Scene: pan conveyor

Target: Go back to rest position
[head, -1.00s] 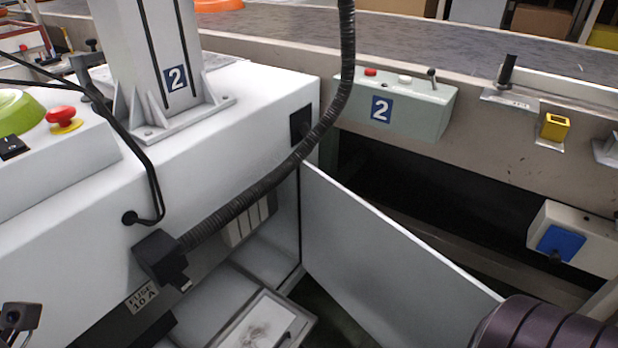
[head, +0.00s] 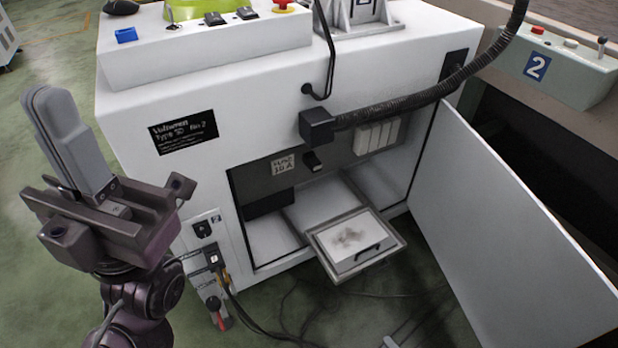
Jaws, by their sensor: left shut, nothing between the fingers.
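My left gripper (head: 55,105) is raised at the left of the head view, fingers pointing up. Its grey fingers lie together with nothing between them. It is in front of the left side of the white machine cabinet (head: 270,105) and looks apart from it, though the gap is hard to judge. My right gripper is not in view.
The cabinet door (head: 500,235) hangs open toward the right. A tray (head: 355,243) sticks out of the open compartment. A black ribbed hose (head: 420,100) runs across the front. Cables (head: 270,325) lie on the green floor. A control box (head: 560,65) marked 2 is at the upper right.

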